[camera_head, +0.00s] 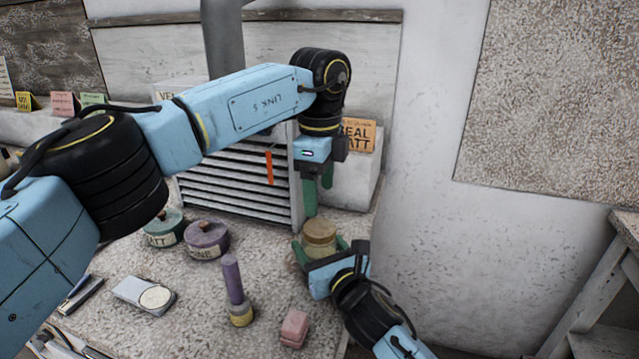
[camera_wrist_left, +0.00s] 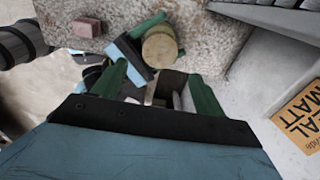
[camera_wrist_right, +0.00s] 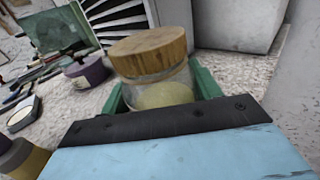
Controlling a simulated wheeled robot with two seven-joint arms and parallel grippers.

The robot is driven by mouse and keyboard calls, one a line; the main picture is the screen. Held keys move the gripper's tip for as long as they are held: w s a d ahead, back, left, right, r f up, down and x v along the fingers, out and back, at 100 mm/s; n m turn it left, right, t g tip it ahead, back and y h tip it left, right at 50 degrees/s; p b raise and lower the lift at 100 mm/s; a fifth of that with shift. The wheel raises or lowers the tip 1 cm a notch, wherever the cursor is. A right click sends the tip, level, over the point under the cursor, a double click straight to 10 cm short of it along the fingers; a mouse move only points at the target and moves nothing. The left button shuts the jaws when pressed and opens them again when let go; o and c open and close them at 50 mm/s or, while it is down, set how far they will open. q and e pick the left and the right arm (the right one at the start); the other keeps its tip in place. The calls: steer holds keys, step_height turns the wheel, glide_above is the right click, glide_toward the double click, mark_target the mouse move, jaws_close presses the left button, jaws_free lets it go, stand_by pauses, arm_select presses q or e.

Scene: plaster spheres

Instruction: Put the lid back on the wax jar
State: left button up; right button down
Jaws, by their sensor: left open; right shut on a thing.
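The wax jar (camera_head: 319,253) is clear glass with pale yellow wax and stands at the bench's right end. Its wax shows in the right wrist view (camera_wrist_right: 165,95). The round wooden lid (camera_head: 319,231) rests on the jar's mouth; in the right wrist view the lid (camera_wrist_right: 149,50) looks about level. The left wrist view shows the lid's top (camera_wrist_left: 160,48). My right gripper (camera_head: 321,250) is shut on the jar, a finger on each side. My left gripper (camera_head: 318,195) is open and empty, pointing down above and slightly behind the lid, apart from it.
A teal pot (camera_head: 164,230), a purple pot (camera_head: 206,241), a purple-handled tool (camera_head: 234,280), a pink block (camera_head: 294,327) and a scale-like device (camera_head: 145,295) stand left of the jar. A slatted rack (camera_head: 235,185) and an orange sign (camera_head: 358,134) are behind.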

mark_target(319, 228)
arm_select(q)
step_height(319, 228, down, 8)
steer(key=shift+r, duration=0.25)
steer(key=shift+c, duration=0.3)
